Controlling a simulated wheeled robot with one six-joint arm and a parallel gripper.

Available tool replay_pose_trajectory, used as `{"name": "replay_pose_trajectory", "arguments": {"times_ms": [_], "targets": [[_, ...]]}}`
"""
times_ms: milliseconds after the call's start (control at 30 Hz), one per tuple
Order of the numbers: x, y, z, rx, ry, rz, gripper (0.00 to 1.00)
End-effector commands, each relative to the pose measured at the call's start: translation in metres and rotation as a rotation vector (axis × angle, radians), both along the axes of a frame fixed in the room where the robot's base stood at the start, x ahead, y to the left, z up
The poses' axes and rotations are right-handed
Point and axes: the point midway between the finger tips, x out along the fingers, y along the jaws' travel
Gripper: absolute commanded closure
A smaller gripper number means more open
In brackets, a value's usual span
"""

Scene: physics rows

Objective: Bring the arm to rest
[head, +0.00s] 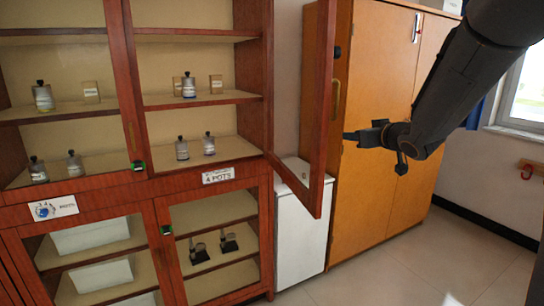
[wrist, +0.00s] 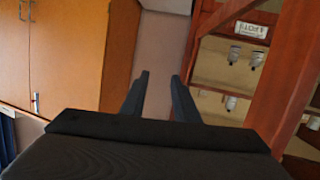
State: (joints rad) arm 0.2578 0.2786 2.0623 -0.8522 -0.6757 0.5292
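My gripper (head: 352,137) is in the air in front of the orange wardrobe (head: 385,90), to the right of the open cabinet door (head: 325,110) in the head view. My dark arm reaches down to it from the upper right. In the wrist view my gripper (wrist: 160,76) shows two black fingers standing apart, with nothing between them. The wrist view is turned over, with the wardrobe (wrist: 70,50) on the left and the red-brown cabinet (wrist: 285,85) on the right.
The cabinet (head: 120,80) holds several small bottles (head: 43,96) and boxes on its shelves. Its open door stands out into the room, close to my gripper in the picture. A white unit (head: 302,235) stands between cabinet and wardrobe. The floor (head: 430,265) at front right is clear.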

Motion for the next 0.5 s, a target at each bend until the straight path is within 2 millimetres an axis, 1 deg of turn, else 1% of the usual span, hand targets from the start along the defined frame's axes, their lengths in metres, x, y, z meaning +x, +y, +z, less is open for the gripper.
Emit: {"name": "replay_pose_trajectory", "arguments": {"times_ms": [33,67,100,167,200,267,300,367,400,467,500], "targets": [[-0.014,0.001,-0.025,-0.016,0.073,-0.059,0.72],[-0.023,0.000,-0.040,-0.027,0.120,-0.095,0.72],[-0.038,-0.001,-0.060,-0.041,0.187,-0.139,0.72],[-0.063,-0.001,-0.090,-0.060,0.291,-0.195,0.72],[-0.081,0.000,-0.109,-0.071,0.361,-0.223,0.72],[-0.110,0.003,-0.135,-0.084,0.462,-0.257,0.72],[-0.130,0.005,-0.151,-0.092,0.530,-0.274,0.72],[-0.161,0.011,-0.173,-0.101,0.629,-0.292,0.72],[-0.182,0.015,-0.187,-0.106,0.696,-0.301,0.72],[-0.215,0.023,-0.205,-0.110,0.793,-0.307,0.72],[-0.237,0.028,-0.216,-0.113,0.855,-0.307,0.72]]}}
